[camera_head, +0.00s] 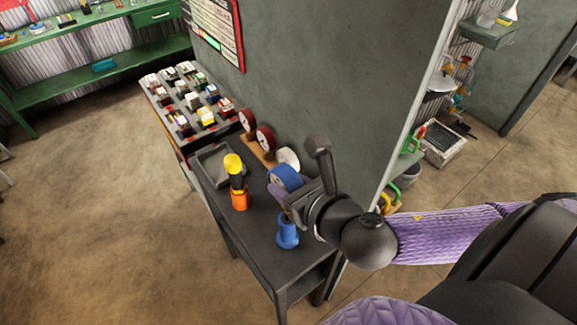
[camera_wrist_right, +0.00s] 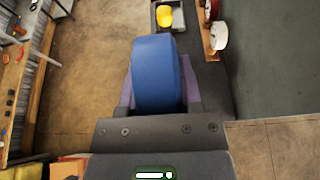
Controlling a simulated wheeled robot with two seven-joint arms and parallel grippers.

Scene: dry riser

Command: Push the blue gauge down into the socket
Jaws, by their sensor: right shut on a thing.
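The blue gauge (camera_head: 286,178) is a round, thick blue disc with a pale face edge. It also fills the middle of the right wrist view (camera_wrist_right: 157,75). My right gripper (camera_head: 283,191) is shut on it, with purple fingers on both sides of it in the wrist view. A blue socket-like stand (camera_head: 287,232) with a flared base stands on the dark table, below the gauge in the head view. The gauge and this stand look apart; the gripper partly hides the space between them. The stand is hidden in the wrist view. My left gripper is not in view.
Red and white gauges (camera_head: 288,159) sit on a wooden rack by the grey wall (camera_head: 300,80). A rack of small boxes stands farther back.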

